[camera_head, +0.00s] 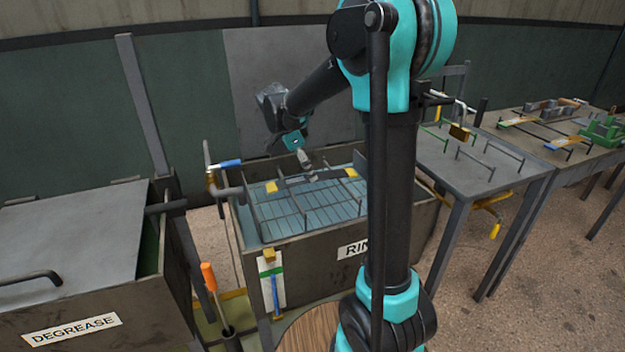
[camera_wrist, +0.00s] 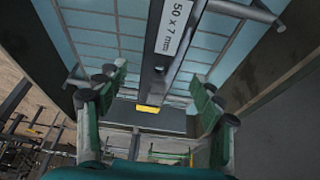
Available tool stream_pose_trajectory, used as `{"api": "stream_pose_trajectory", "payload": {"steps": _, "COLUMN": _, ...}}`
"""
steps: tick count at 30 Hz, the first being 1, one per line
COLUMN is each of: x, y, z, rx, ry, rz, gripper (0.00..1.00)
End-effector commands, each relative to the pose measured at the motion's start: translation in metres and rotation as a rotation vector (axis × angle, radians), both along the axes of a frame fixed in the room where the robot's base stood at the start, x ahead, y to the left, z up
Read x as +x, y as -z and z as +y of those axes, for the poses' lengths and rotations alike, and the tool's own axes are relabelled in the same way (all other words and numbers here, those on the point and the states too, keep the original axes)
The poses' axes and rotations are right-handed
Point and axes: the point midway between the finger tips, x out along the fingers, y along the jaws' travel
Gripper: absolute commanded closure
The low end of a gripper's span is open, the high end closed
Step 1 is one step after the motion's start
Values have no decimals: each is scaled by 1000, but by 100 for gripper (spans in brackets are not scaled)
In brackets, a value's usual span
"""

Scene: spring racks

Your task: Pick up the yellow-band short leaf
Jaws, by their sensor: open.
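The rinse tank (camera_head: 290,262) holds a wire rack (camera_head: 300,215) over blue-tinted contents. Yellow patches (camera_head: 272,187) show on the rack at left, with another at right. My gripper (camera_head: 308,168) is above the tank, pointing down. In the wrist view my gripper (camera_wrist: 156,88) is open, its green fingers apart. A grey leaf (camera_wrist: 163,60) with a "50 x 7 mm" label runs lengthwise below and between the fingers, with a yellow band (camera_wrist: 149,108) at its near end. I see no finger contact. The leaf's far end is cut off by the frame.
A degrease tank (camera_head: 80,325) with a lid stands at left. An orange-handled tool (camera_head: 209,277) stands between the tanks. Grey tables (camera_head: 480,160) with racks and parts are at right. The tank wall (camera_wrist: 275,75) lies close to the right finger in the wrist picture.

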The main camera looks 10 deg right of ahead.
Motion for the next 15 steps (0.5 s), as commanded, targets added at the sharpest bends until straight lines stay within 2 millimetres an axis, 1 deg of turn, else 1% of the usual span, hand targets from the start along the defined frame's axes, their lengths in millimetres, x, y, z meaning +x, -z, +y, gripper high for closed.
{"api": "stream_pose_trajectory", "payload": {"steps": 1, "x": 0, "y": 7, "z": -3, "rx": 0, "ry": 1, "rz": 1, "gripper": 33}}
{"api": "stream_pose_trajectory", "payload": {"steps": 3, "x": 1, "y": 15, "z": -6, "rx": 0, "ry": 0, "rz": 1, "gripper": 33}}
{"api": "stream_pose_trajectory", "payload": {"steps": 6, "x": 1, "y": 22, "z": -9, "rx": 0, "ry": 0, "rz": 0, "gripper": 33}}
{"api": "stream_pose_trajectory", "payload": {"steps": 14, "x": 1, "y": 24, "z": -10, "rx": 0, "ry": -1, "rz": 0, "gripper": 33}}
{"api": "stream_pose_trajectory", "payload": {"steps": 15, "x": 1, "y": 24, "z": -10, "rx": 0, "ry": 0, "rz": 0, "gripper": 38}}
